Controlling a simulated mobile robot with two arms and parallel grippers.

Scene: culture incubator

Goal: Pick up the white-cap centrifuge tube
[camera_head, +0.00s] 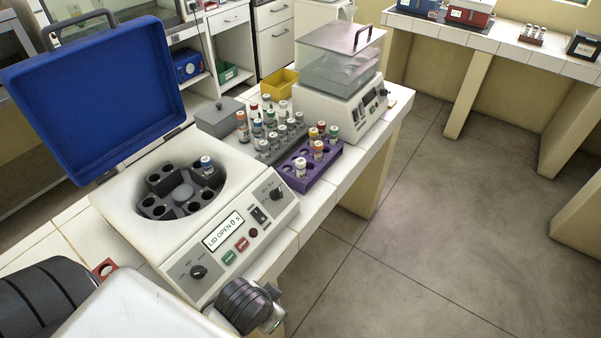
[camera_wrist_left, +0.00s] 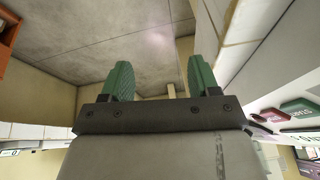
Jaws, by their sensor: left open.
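A tube with a white cap (camera_head: 300,167) stands upright at the near end of the purple rack (camera_head: 316,180), which also holds tubes with orange, red, green and yellow caps. A blue-capped tube (camera_head: 206,164) sits in the rotor of the open centrifuge (camera_head: 180,252). My left gripper (camera_wrist_left: 157,80) has its green fingers spread in the left wrist view, with nothing between them and floor beyond. In the head view my left arm is low at the front, below the centrifuge panel; its fingertips cannot be made out there. My right gripper is in neither view.
A grey rack (camera_head: 264,157) with tubes stands left of the purple rack, with more coloured-cap tubes behind. A lidded machine (camera_head: 316,108), a yellow bin (camera_head: 279,83) and a grey box (camera_head: 216,121) are farther back. The blue centrifuge lid (camera_head: 95,95) stands raised. Open floor lies right.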

